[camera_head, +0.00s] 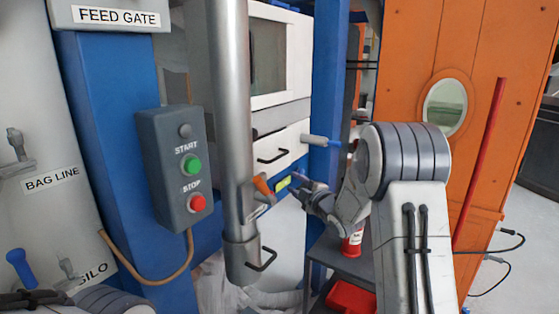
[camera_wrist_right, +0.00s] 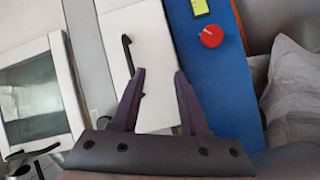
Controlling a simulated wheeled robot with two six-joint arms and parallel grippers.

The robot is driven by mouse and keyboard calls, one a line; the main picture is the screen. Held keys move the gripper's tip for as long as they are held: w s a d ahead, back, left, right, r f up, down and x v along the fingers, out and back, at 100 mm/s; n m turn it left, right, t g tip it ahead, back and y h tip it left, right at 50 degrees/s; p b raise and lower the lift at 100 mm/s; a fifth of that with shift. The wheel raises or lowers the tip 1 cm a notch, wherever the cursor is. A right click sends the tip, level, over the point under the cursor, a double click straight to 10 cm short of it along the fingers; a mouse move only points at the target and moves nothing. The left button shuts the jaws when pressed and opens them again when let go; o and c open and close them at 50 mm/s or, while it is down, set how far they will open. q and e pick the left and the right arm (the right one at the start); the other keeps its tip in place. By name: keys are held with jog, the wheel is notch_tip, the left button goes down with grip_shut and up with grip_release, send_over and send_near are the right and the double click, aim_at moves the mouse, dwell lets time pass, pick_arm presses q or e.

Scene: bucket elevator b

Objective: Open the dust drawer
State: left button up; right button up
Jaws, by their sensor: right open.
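The dust drawer, as I take it, is the white front (camera_head: 286,146) with a black bar handle (camera_head: 273,155), below the windowed white door. It looks shut. In the right wrist view, the white front (camera_wrist_right: 152,45) and its handle (camera_wrist_right: 128,55) lie ahead of the fingers. My right gripper (camera_head: 291,187) is open and empty, below and right of the handle in the head view. In the right wrist view, the gripper (camera_wrist_right: 159,76) has its left fingertip close to the handle's lower end; I cannot tell whether they touch. My left gripper's fingers do not show.
A steel pipe (camera_head: 236,120) stands left of the drawer, with an orange lever (camera_head: 262,185) and a low black handle (camera_head: 264,261). A START/STOP box (camera_head: 176,165) hangs further left. A blue panel with a red knob (camera_wrist_right: 211,36) borders the drawer.

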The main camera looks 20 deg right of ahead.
aim_at(279, 157)
jog(key=w+r+n+y, duration=0.1)
jog(key=w, duration=0.2)
jog(key=w+a+r+n+t+y+p, duration=0.1)
jog(key=w+r+n, duration=0.1)
jog(key=w, duration=0.2)
jog(key=w+r+n+t+y, duration=0.1)
jog(key=w+r, duration=0.1)
jog(key=w, duration=0.1)
jog(key=shift+w+a+n+p, duration=0.3)
jog(key=shift+w+n+p, duration=0.05)
jog(key=shift+n+p, duration=0.05)
grip_shut()
dwell(1.2)
